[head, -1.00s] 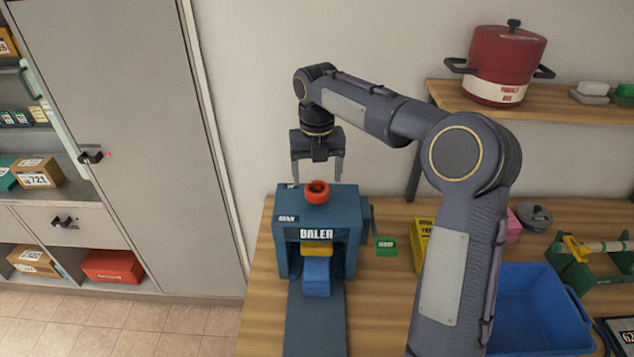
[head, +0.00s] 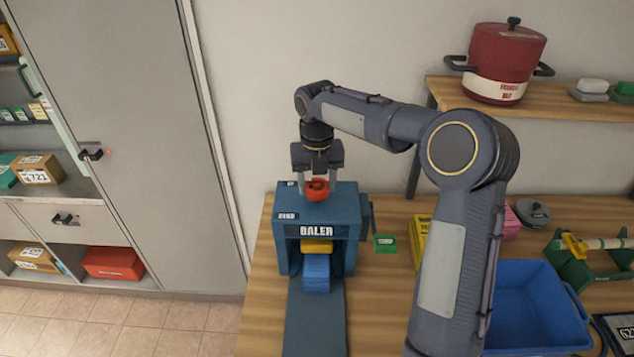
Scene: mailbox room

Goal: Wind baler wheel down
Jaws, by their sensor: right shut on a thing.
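The blue baler (head: 343,200) stands on the wooden table, its lettered front facing me. A red wheel (head: 317,193) sits on its top. My right gripper (head: 317,186) points straight down and is shut on the red wheel, one finger on each side. Inside the baler's front opening a yellow block (head: 316,246) lies above a stack of blue pieces (head: 316,273). A flat blue tongue (head: 315,325) runs from the opening toward me. My left gripper is not in view.
A green card (head: 385,244) and a yellow box (head: 419,236) lie right of the baler. A blue bin (head: 535,300) stands further right. A red pot (head: 505,62) rests on the wall shelf. A grey cabinet (head: 120,130) stands at left.

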